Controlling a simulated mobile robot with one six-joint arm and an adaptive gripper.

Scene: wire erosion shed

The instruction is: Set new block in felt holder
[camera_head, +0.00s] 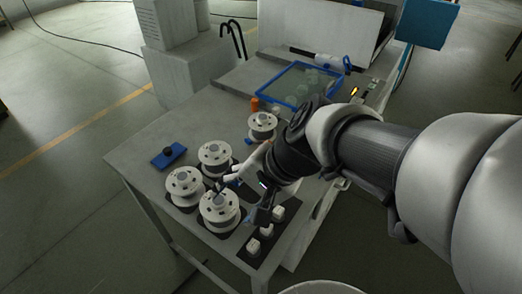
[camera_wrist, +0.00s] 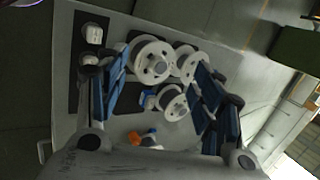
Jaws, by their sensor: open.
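My gripper (camera_head: 258,213) is open and empty over the front of the grey table, beside the black strip (camera_head: 247,256) that carries white blocks (camera_head: 253,246). In the wrist view its two blue-padded fingers (camera_wrist: 160,72) stand wide apart with spools in the gap between them. White blocks (camera_wrist: 94,35) on the black strip show left of the fingers there. A small blue-and-white piece (camera_wrist: 148,100) lies between the fingers, near the spools. I cannot tell which thing is the felt holder, or which block is the new one.
White spools (camera_head: 219,207) stand on dark pads close to my gripper, with another spool (camera_head: 262,126) farther back. A blue piece with a black knob (camera_head: 168,156) lies at the left. An orange item (camera_head: 254,104) and a blue-framed tray (camera_head: 262,87) are at the back.

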